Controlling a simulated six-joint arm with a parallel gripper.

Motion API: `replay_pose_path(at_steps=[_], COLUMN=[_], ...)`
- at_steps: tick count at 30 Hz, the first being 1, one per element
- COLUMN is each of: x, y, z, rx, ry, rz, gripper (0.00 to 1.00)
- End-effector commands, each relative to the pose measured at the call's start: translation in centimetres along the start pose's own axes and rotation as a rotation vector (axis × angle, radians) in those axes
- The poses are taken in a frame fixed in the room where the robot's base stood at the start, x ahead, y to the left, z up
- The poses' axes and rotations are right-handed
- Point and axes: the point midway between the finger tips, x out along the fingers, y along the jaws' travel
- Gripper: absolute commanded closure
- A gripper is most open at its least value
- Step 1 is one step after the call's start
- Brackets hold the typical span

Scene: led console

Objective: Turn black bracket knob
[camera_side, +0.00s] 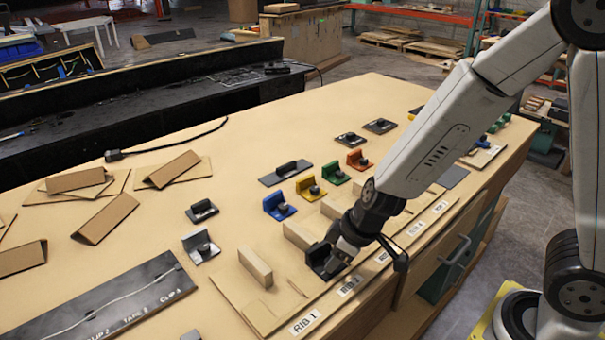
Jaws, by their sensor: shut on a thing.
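The black bracket (316,257) stands near the front edge of the wooden workbench, among wooden rib blocks. My gripper (338,262) reaches down from the right and is shut at the bracket, on what appears to be its knob. The knob itself is hidden by the fingers, so I cannot tell its angle.
Blue (278,205), yellow (309,187), green (335,173), orange (358,159) and grey (199,245) brackets stand nearby. Wooden blocks (256,266) flank the gripper. Folded cardboard pieces (106,218) lie at the left. The bench has free room at its back middle.

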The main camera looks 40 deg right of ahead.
Motion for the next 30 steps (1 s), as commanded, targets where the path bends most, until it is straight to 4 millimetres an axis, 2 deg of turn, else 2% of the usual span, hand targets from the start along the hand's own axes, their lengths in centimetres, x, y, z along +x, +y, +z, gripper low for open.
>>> replay_pose_path(at_steps=[1, 2, 3, 20, 30], x=[-0.1, -0.1, -0.1, -0.3, -1.4], y=[0.0, 0.0, 0.0, 0.0, 0.0], z=[-0.1, -0.1, -0.1, -0.1, -0.2], rx=[-0.001, -0.001, -0.001, -0.002, -0.002], ry=[0.004, 0.004, 0.004, 0.003, 0.007], rz=[0.001, 0.001, 0.001, -0.001, -0.004], gripper=[1.0, 0.61, 0.48, 0.48, 0.48])
